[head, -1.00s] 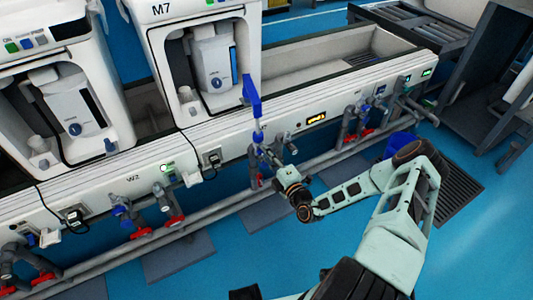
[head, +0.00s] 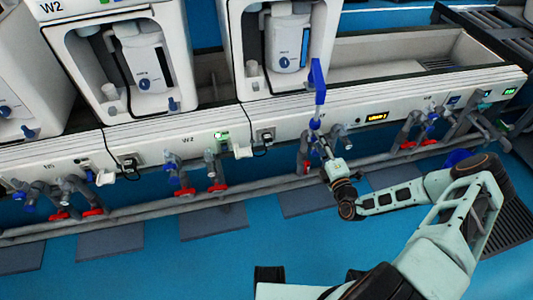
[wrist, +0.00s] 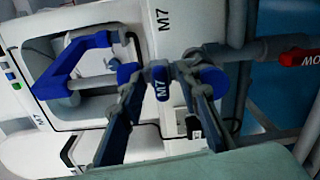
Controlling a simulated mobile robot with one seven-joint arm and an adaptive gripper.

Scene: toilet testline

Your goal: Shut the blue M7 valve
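The blue M7 valve (wrist: 160,83) shows in the wrist view as a blue handle with a white M7 label, pointing toward the camera. Blue rounded parts show to its left and right. My gripper (wrist: 160,95) is open, with one dark finger on each side of the labelled handle. I cannot tell whether either finger touches it. In the head view, my gripper (head: 318,142) is at the pipework below the white panel, just under a small blue part (head: 314,124). The fingers and the valve are too small there to separate clearly.
A large angular blue lever (head: 318,82) stands up just above my gripper and also shows in the wrist view (wrist: 72,62). A red valve handle (wrist: 300,59) is at the right of the wrist view. Grey pipes (head: 130,213) run along the panel. The blue floor in front is open.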

